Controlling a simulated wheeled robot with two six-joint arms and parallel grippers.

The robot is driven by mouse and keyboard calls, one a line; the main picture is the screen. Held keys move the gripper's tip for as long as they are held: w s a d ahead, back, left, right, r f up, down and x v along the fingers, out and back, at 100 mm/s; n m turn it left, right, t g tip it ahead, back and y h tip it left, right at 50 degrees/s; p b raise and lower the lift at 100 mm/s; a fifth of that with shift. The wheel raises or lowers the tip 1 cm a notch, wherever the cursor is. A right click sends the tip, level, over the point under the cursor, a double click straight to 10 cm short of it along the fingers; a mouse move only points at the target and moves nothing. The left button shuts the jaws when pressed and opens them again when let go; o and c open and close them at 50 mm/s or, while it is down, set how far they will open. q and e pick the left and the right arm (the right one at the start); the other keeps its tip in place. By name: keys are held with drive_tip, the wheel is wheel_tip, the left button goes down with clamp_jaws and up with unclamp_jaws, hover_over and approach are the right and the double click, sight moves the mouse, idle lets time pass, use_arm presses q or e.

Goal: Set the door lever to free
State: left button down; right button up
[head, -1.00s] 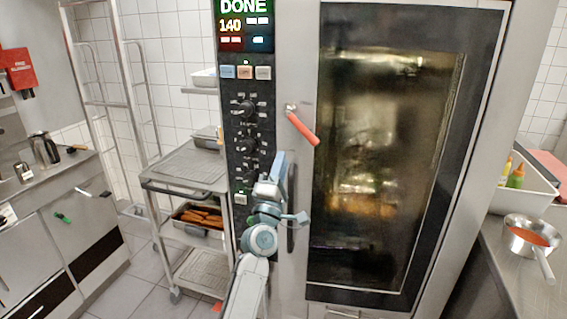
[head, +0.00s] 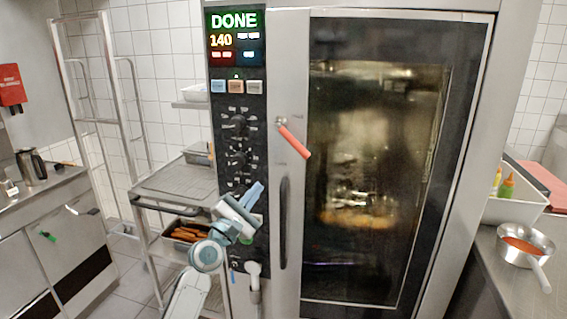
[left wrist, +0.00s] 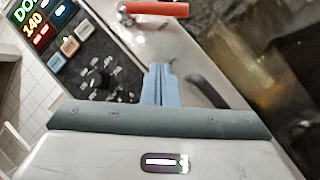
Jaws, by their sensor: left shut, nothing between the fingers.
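The oven door lever (head: 294,142) is a red-orange handle on a metal pivot at the upper left of the oven door (head: 315,200). It slants down to the right. In the left wrist view the lever (left wrist: 155,8) lies across the top, beyond my fingers. My left gripper (head: 256,190) is in front of the control panel, below and left of the lever and apart from it. In the left wrist view its blue fingers (left wrist: 158,80) are together with nothing between them. My right gripper is not in view.
The control panel (head: 237,130) has knobs and a display reading DONE and 140. A dark vertical door handle (head: 284,222) is right of my left gripper. A trolley (head: 180,185) with trays stands left. A saucepan (head: 525,243) sits on the right counter.

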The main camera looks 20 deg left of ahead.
sight(293, 138)
use_arm(q)
drive_tip(key=p+x, duration=0.1)
drive_tip(key=x, duration=0.3)
drive_tip(key=s+d+r+p+x, duration=0.1)
drive_tip(key=x, duration=0.3)
drive_tip(key=d+p+x, duration=0.1)
drive_tip(key=x, duration=0.3)
drive_tip(key=shift+w+d+r+p, duration=0.15)
drive_tip(key=shift+r+p, duration=0.25)
drive_tip(key=shift+r, duration=0.05)
